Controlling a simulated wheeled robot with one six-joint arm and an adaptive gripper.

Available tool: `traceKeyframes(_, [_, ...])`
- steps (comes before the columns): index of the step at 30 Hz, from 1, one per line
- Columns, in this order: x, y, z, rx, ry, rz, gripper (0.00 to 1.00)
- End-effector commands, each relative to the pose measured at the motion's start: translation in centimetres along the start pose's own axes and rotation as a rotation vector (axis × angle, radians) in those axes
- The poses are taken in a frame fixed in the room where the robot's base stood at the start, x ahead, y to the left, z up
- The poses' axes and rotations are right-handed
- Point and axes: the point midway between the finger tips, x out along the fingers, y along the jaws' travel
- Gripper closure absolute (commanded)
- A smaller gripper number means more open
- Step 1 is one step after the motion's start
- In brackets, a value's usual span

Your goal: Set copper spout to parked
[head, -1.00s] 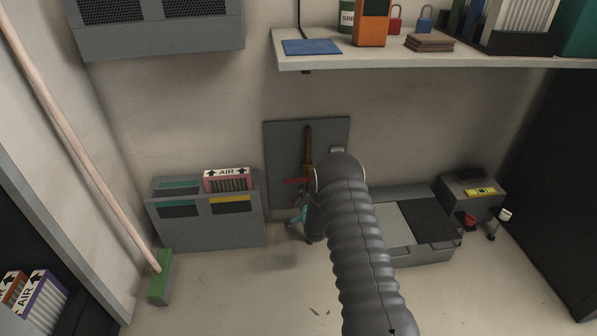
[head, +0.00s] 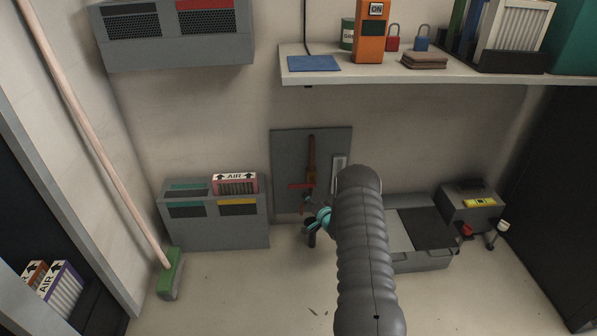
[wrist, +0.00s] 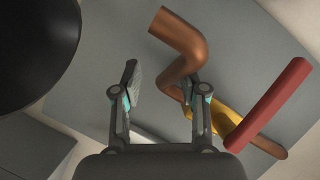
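The copper spout (head: 311,160) is on a grey panel (head: 288,150) low on the back wall. In the wrist view the bent copper spout (wrist: 183,48) runs from upper middle down behind my right finger, by a yellow part (wrist: 228,118) and a red bar (wrist: 272,103). The red bar also shows in the head view (head: 300,186). My gripper (wrist: 165,88) is open, with nothing visibly clasped between its fingers. The spout lies beside and behind the right finger; I cannot tell whether they touch.
A grey filter box (head: 210,232) stands left of the panel, and a green broom (head: 170,272) leans further left. A low grey case (head: 423,262) is on the right. A shelf (head: 420,76) overhangs above. The floor in front is fairly clear.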

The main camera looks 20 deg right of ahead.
Motion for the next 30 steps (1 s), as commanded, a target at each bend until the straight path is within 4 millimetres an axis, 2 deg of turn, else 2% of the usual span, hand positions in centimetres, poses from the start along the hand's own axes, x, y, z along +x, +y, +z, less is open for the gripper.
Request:
traceKeyframes(24, [-13.6, -0.2, 0.3, 0.002, -0.002, 0.002, 0.59])
traceKeyframes(30, [-12.6, -2.8, -1.2, -0.081, -0.012, 0.049, 0.59])
